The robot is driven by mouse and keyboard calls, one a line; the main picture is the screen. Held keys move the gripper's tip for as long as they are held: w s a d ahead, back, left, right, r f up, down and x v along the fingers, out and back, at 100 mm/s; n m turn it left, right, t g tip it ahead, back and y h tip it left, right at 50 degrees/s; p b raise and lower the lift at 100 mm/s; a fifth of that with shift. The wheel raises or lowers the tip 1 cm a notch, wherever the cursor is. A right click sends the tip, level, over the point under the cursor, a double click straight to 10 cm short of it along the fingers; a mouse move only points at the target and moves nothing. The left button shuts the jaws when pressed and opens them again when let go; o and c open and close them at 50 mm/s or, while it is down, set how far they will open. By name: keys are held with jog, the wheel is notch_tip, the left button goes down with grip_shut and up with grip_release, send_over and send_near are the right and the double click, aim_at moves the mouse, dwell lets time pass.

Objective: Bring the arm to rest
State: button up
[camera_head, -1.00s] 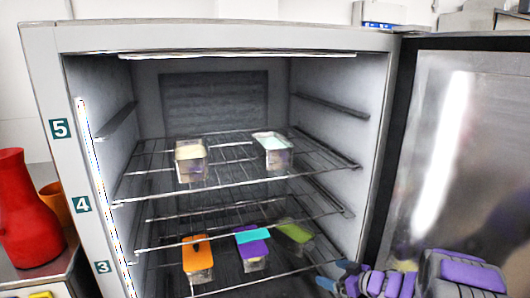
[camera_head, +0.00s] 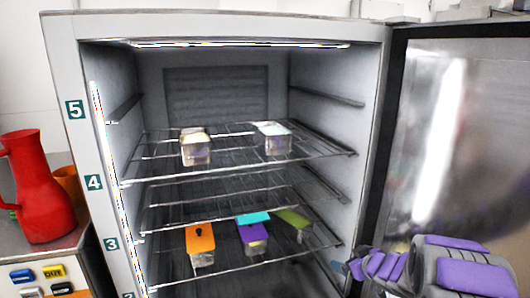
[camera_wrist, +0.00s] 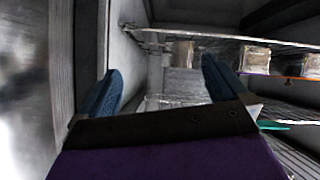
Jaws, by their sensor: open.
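My gripper (camera_wrist: 160,92) shows in the wrist view with its two blue fingers spread apart and nothing between them. In the head view my purple and grey arm is at the lower right, in front of the open freezer door (camera_head: 455,140). The fingers are mostly hidden there. The freezer (camera_head: 225,28) stands open with wire shelves inside. In the wrist view the freezer's inner wall and shelf edges lie beyond and to the right of the fingers.
Two pale-lidded containers (camera_head: 195,150) (camera_head: 273,140) stand on the upper shelf. Below are an orange-lidded container (camera_head: 200,240), a purple and cyan one (camera_head: 252,234) and a green-lidded one (camera_head: 293,220). A red jug (camera_head: 38,190) stands on the left counter. The door bounds the right side.

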jog(key=s+d+m+g+h+b, duration=0.2)
jog(key=s+m+g+h+b, duration=0.4)
jog(key=s, duration=1.3)
jog(key=s+a+f+g+y+b, duration=0.1)
jog(key=s+a, duration=0.4)
jog(key=s, duration=0.5)
jog(key=s+a+f+g+y+b, duration=0.1)
jog(key=s+a+f+g+b, duration=0.2)
jog(key=s, duration=0.7)
jog(key=s+a+f+g+y+b, duration=0.1)
jog(key=s+a+f+g+b, duration=0.1)
jog(key=s+a, duration=0.4)
jog(key=s+f+g, duration=0.1)
jog(key=s, duration=0.3)
jog(key=shift+a, duration=0.4)
jog(key=shift+f, duration=0.1)
jog(key=shift+c, duration=0.2)
